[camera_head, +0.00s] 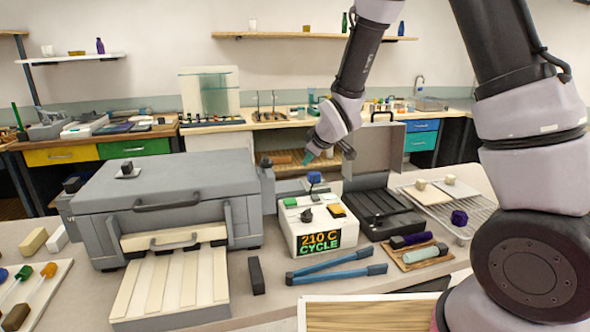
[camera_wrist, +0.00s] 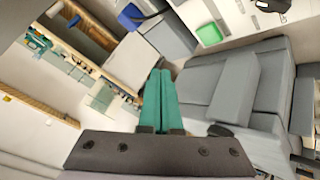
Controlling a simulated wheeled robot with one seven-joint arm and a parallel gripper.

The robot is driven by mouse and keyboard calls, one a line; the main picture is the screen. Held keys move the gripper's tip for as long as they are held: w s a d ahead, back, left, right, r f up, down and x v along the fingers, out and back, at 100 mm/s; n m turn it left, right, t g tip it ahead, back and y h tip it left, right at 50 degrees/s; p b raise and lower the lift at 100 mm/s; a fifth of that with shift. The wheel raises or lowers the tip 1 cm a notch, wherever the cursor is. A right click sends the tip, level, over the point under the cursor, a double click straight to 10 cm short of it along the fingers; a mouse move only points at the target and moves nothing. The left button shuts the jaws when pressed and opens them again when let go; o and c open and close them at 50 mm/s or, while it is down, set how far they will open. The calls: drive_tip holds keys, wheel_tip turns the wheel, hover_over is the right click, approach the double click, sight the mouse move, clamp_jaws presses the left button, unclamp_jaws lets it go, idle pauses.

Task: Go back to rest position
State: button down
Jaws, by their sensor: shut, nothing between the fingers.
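My gripper (camera_head: 322,156) is in the air at the middle of the head view, above and behind the white control box (camera_head: 315,225), which reads "210 C CYCLE". In the wrist view its two green fingers (camera_wrist: 158,98) lie side by side, closed together and empty. My arm reaches in from the upper right of the head view. The grey furnace (camera_head: 170,190) stands left of the gripper and also shows in the wrist view (camera_wrist: 245,85). I cannot tell the exact gap between the gripper and the furnace.
Blue-handled tongs (camera_head: 335,270) lie in front of the control box. A black open case (camera_head: 375,205) and a wire rack (camera_head: 455,215) stand to the right. A small wooden board (camera_head: 415,258) holds a purple and a pale green cylinder. A back counter with shelves lies behind.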

drive_tip(key=s+d+r+m+h, duration=0.1)
drive_tip(key=s+d+r+m, duration=0.3)
drive_tip(key=d+r, duration=0.4)
drive_tip(key=s+d+r+m, duration=0.4)
drive_tip(key=d+r, duration=0.3)
drive_tip(key=r, duration=0.1)
drive_tip(key=s+d+r+m, duration=0.3)
drive_tip(key=s+m, duration=0.1)
drive_tip(key=s, duration=0.5)
drive_tip(key=s+d+r+m+g, duration=0.1)
drive_tip(key=s+d+r+m, duration=0.2)
drive_tip(key=s, duration=0.6)
drive_tip(key=shift+s+d+r+m, duration=0.15)
drive_tip(key=shift+d+r+m, duration=0.2)
drive_tip(key=shift+r+m, duration=0.2)
